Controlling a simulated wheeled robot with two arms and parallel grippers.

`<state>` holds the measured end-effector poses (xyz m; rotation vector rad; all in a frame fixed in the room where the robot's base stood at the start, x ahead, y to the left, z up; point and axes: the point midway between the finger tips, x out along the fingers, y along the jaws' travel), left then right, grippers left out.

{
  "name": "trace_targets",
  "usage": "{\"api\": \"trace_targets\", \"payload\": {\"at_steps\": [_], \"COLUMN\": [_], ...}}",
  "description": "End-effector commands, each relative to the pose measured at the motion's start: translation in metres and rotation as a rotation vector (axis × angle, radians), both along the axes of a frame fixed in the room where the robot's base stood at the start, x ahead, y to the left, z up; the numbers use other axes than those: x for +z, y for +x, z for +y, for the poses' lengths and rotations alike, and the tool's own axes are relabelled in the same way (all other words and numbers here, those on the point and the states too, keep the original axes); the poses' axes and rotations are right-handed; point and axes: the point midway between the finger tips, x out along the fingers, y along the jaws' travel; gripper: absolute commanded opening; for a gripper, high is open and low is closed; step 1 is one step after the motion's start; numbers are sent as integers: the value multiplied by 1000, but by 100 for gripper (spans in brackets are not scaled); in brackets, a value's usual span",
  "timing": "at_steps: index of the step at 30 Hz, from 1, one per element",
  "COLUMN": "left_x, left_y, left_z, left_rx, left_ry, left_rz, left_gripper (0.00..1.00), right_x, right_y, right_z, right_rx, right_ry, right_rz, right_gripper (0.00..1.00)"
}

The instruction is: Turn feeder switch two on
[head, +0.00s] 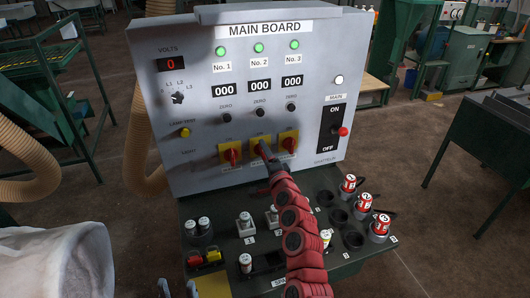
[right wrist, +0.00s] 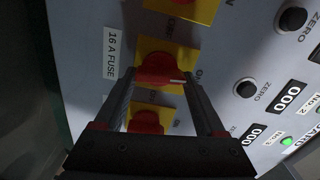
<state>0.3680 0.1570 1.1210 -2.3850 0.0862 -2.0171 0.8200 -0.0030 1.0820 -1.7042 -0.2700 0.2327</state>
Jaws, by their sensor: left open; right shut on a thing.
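The grey main board (head: 205,120) carries three yellow plates with red rotary switches in a row. The middle one, feeder switch two (head: 262,140), stands below the No. 2 display. My right gripper (head: 264,158) reaches it from below and hides part of it. In the right wrist view its two fingers are shut around the red knob (right wrist: 155,70). A white mark on the knob lies toward the ON lettering. The left switch (head: 230,153) and right switch (head: 288,142) are free of the gripper.
The main switch (head: 335,130) with a red knob is at the board's right. Green lamps (head: 259,48) and 000 displays are above the feeder switches. A bench panel (head: 220,240) with several plugs and sockets lies below. A white bag (head: 60,265) is lower left.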

Motion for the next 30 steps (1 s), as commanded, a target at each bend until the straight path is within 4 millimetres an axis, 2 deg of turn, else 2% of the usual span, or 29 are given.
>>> {"api": "trace_targets", "payload": {"at_steps": [10, 26, 27, 30], "left_x": [6, 6, 6, 6], "left_y": [0, 0, 0, 0], "left_z": [0, 0, 0, 0], "left_rx": [0, 0, 0, 0], "left_ry": [0, 0, 0, 0], "left_rz": [0, 0, 0, 0], "left_gripper": [50, 50, 50, 50], "right_x": [0, -1, -1, -1], "right_y": [0, 0, 0, 0], "right_z": [-1, -1, -1, 0], "right_rx": [-2, -1, -1, -1], "right_ry": [133, 158, 158, 158], "right_rz": [43, 50, 50, 50], "right_gripper": [17, 17, 74, 92]}}
